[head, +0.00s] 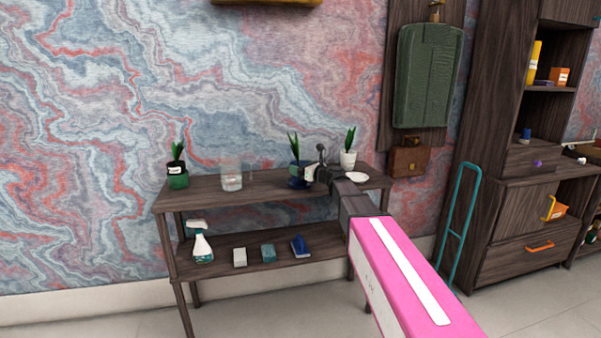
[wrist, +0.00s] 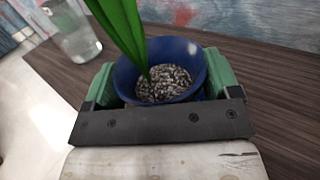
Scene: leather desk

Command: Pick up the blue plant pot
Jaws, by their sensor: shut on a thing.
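The blue plant pot (head: 298,181) stands on the top of the dark wooden shelf table, with green leaves rising from it. In the wrist view the blue pot (wrist: 197,85) shows grey gravel inside and a long green leaf leaning to the upper left. My gripper (head: 311,174) reaches it from the right in the head view. Its green-padded fingers (wrist: 160,88) are on both sides of the pot, shut on it. The pot's underside is hidden in the wrist view, and I cannot tell whether it touches the tabletop.
On the tabletop (head: 265,193) are a glass (head: 231,176) and a green potted plant (head: 177,170) to the left. A white pot (head: 348,159) and a white dish (head: 356,177) are to the right. The lower shelf (head: 270,262) holds a spray bottle (head: 202,247) and several small items.

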